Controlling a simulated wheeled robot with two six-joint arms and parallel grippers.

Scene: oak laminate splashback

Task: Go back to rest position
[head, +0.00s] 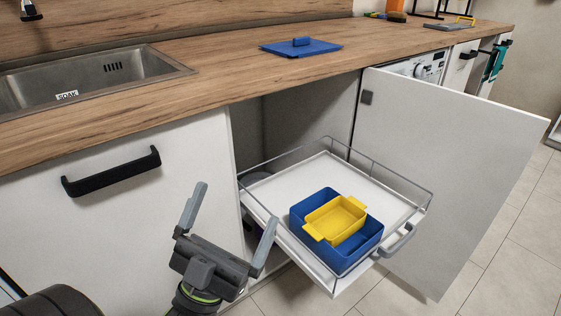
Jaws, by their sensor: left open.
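My left gripper (229,224) is open and empty, with its two grey fingers spread. It is in the lower middle of the head view, in front of the cabinet and left of the pulled-out drawer. My right gripper is not in the head view.
A pulled-out white drawer (290,178) with a wire rail holds a blue box (313,199) with a yellow dish (335,220) in it. An open white door (440,170) stands on the right. A blue lid (301,48) lies on the counter (215,75). A sink (85,78) is at left.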

